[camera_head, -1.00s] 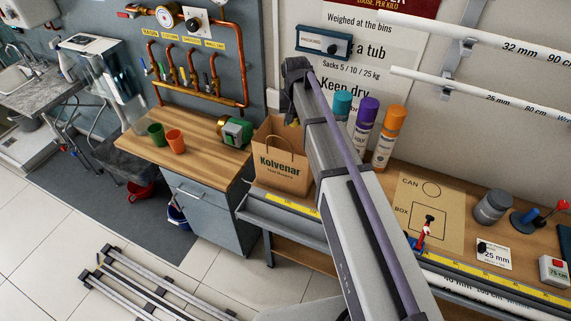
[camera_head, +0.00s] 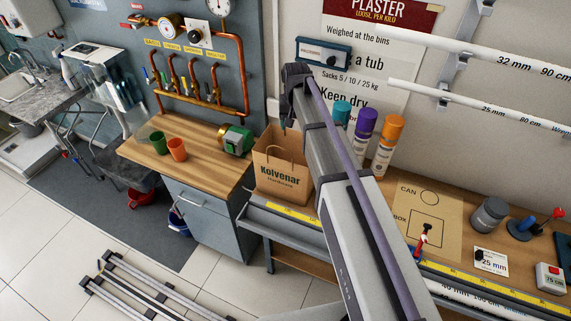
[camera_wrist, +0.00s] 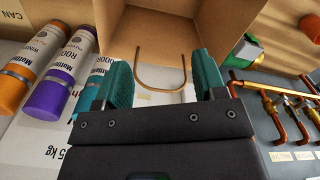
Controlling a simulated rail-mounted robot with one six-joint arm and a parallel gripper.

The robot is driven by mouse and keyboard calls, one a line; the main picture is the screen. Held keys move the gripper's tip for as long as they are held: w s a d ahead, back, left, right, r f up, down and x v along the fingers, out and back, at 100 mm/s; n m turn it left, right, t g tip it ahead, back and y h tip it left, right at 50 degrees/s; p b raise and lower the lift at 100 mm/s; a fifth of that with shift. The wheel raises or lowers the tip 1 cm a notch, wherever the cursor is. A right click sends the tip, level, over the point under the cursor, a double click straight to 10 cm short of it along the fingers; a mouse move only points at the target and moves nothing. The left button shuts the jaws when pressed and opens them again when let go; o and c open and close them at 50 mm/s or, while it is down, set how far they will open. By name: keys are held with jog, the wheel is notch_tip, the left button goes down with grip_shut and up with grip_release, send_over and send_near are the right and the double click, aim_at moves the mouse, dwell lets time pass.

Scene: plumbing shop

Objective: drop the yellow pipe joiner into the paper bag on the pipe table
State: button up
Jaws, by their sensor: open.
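The brown paper bag (camera_head: 280,178) marked Kolvenar stands upright on the pipe table, left of the spray cans in the head view. In the wrist view the open bag (camera_wrist: 174,28) fills the upper middle, with one looped handle (camera_wrist: 158,90) showing between my fingers. My gripper (camera_wrist: 160,62) has two teal fingers spread apart with nothing between them, at the bag's mouth. In the head view it is mostly hidden behind my arm, above the bag. I see no yellow pipe joiner now; the bag's lower inside is not fully visible.
Teal, purple (camera_head: 363,133) and orange (camera_head: 387,145) cans stand right of the bag, close to my arm. A green-and-brass device (camera_head: 236,140) and two cups (camera_head: 177,149) are on the wooden counter to the left. Copper pipes (camera_head: 244,75) run on the wall behind.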

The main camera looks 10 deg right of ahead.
notch_tip(320, 180, up, 9)
jog(key=p, duration=0.7)
jog(key=shift+f, duration=0.2)
jog(key=s+f+n+b, duration=0.2)
jog(key=s+f+b, duration=2)
jog(key=s, duration=0.2)
jog(key=shift+f+b, duration=0.3)
jog(key=shift+b, duration=0.05)
jog(key=shift+s+d, duration=0.1)
